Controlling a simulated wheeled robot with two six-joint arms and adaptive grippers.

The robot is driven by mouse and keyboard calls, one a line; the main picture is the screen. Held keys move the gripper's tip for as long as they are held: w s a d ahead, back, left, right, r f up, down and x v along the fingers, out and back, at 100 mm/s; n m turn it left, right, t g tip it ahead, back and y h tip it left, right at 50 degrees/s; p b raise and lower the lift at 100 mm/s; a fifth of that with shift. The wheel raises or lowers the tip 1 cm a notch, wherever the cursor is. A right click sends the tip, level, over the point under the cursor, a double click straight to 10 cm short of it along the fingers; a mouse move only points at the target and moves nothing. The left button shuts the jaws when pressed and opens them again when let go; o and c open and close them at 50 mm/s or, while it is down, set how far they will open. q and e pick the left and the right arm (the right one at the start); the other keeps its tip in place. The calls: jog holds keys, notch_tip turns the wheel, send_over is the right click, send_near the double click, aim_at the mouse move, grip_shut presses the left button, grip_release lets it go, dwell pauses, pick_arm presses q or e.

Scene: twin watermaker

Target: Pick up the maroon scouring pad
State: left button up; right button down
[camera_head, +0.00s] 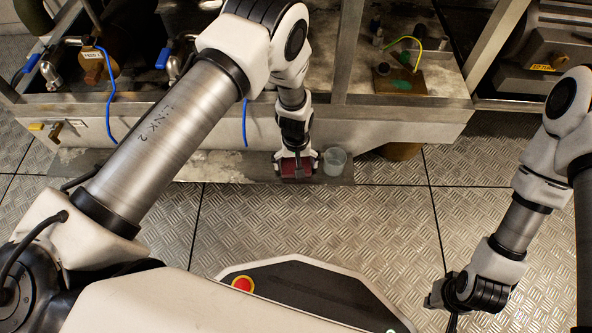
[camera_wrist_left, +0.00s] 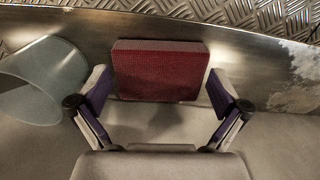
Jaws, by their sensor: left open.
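The maroon scouring pad (camera_head: 297,168) lies on a metal ledge at the foot of the machine frame, close to the ledge's front edge. In the left wrist view the pad (camera_wrist_left: 160,72) is a dark red block with a paler, greyish long side. My left gripper (camera_head: 296,160) is over the pad and points down. In the left wrist view its fingers (camera_wrist_left: 158,88) are spread open, one on each side of the pad, with a small gap visible on either side. My right gripper (camera_head: 450,312) is low at the right, far from the pad; its fingers are mostly hidden.
A translucent cup (camera_head: 334,161) stands just right of the pad; in the left wrist view the cup (camera_wrist_left: 42,80) is close beside one finger. The metal ledge (camera_head: 225,168) runs under the frame. Blue hoses (camera_head: 110,110) hang at the left. The patterned floor (camera_head: 390,220) ahead is clear.

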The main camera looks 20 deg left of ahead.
pick_arm(q)
jog(key=shift+r, duration=0.2)
jog(key=c, duration=0.8)
notch_tip(320, 180, up, 10)
jog(key=p, duration=0.6)
